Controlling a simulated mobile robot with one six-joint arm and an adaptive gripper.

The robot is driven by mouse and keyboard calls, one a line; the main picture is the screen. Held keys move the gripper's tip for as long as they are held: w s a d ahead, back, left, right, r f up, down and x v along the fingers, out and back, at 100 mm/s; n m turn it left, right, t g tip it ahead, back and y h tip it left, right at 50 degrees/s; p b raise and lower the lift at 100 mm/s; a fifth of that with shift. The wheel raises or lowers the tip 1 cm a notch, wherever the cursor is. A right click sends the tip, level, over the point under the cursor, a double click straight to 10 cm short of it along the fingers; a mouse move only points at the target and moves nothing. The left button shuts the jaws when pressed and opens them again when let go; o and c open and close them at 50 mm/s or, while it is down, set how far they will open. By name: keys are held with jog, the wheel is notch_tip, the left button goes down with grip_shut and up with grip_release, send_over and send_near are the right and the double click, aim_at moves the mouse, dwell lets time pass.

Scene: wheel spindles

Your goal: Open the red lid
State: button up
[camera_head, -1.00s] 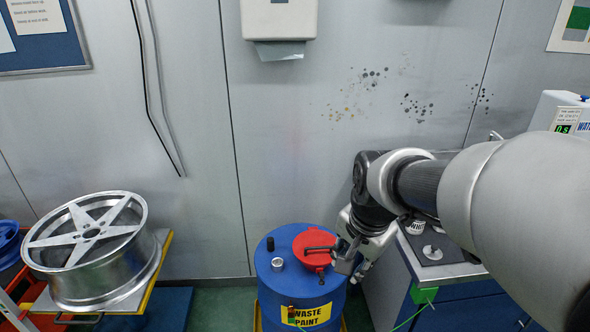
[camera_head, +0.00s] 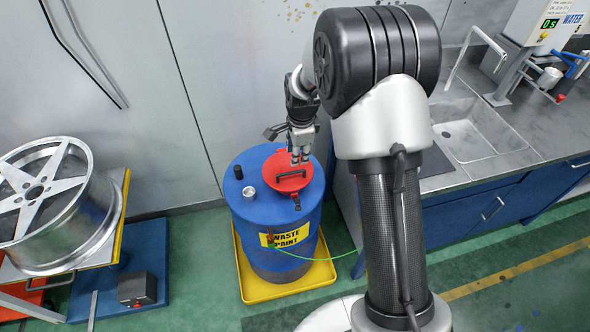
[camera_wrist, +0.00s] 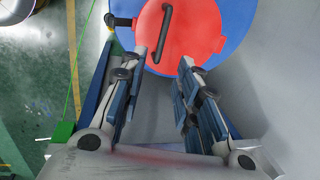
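The red lid (camera_head: 286,172) is a round disc with a dark bar handle (camera_head: 288,175). It lies shut on top of the blue waste paint drum (camera_head: 258,208). In the wrist view the red lid (camera_wrist: 182,32) and its dark handle (camera_wrist: 163,34) are ahead of the fingers, near the top of the picture. My gripper (camera_head: 300,156) is over the far part of the lid. In the wrist view my gripper (camera_wrist: 163,65) has its two fingers apart with nothing between them. The exact height of the fingertips over the lid is hard to tell.
The drum stands in a yellow tray (camera_head: 290,290) on the green floor. A black cap (camera_head: 239,172) and a metal cap (camera_head: 249,192) stand on its top, left of the lid. A counter with a sink (camera_head: 465,140) is at right; a wheel rim (camera_head: 45,205) is at left.

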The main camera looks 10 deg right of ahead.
aim_at(295, 173)
jog(key=f+b, duration=0.1)
jog(key=f, duration=0.2)
jog(key=w+f+b, duration=0.1)
jog(key=f, duration=0.2)
jog(key=w+f, duration=0.1)
jog(key=f, duration=0.3)
jog(key=shift+w+b, duration=0.1)
jog(key=shift+b, duration=0.3)
grip_shut()
